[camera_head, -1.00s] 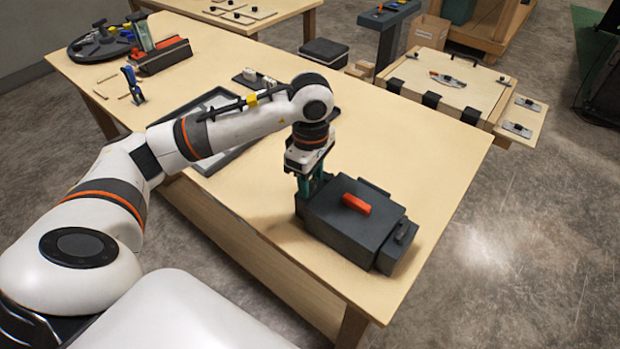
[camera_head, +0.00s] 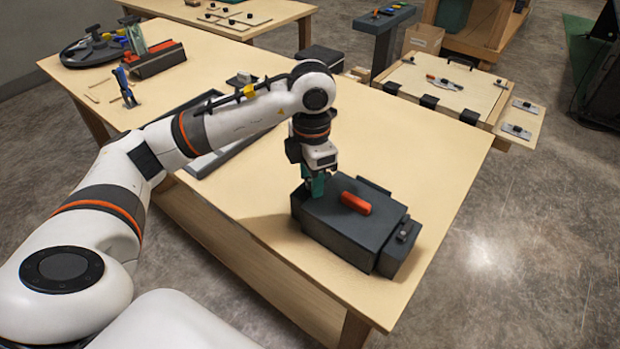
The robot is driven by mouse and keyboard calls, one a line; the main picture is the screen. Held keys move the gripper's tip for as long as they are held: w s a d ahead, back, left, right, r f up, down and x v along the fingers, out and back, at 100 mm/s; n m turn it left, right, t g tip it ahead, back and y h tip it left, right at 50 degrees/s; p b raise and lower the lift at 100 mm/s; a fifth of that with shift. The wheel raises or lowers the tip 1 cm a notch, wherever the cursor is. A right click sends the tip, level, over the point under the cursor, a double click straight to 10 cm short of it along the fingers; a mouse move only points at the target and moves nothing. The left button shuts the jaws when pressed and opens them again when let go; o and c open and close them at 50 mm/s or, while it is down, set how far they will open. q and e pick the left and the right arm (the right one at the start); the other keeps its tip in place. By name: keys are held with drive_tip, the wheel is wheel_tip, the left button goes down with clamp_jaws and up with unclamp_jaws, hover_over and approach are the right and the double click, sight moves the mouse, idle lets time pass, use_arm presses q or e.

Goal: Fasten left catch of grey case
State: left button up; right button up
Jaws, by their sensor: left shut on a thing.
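The grey case (camera_head: 335,228) sits on the wooden table with its lid down and a red handle (camera_head: 355,203) on top. My left gripper (camera_head: 317,190) points down at the case's left end, its green fingers against the top edge there. It is shut on the left catch, which the fingers hide almost wholly. At the case's right end a dark catch (camera_head: 404,231) shows. My right gripper is not in view.
The wooden table (camera_head: 420,165) is clear behind and right of the case. A grey tray (camera_head: 210,160) lies behind my left arm. A round dark tray and a red-and-grey block (camera_head: 158,60) stand at the far left. A wooden box (camera_head: 445,85) adjoins the far right edge.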

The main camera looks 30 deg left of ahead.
use_arm(q)
drive_tip(key=n, duration=0.5)
drive_tip(key=shift+w+n+b, duration=0.3)
drive_tip(key=shift+b, duration=0.1)
idle(0.3)
drive_tip(key=o, duration=0.7)
wheel_tip(320, 180, up, 12)
drive_tip(key=p, duration=0.1)
drive_tip(key=shift+s, duration=0.1)
idle(0.4)
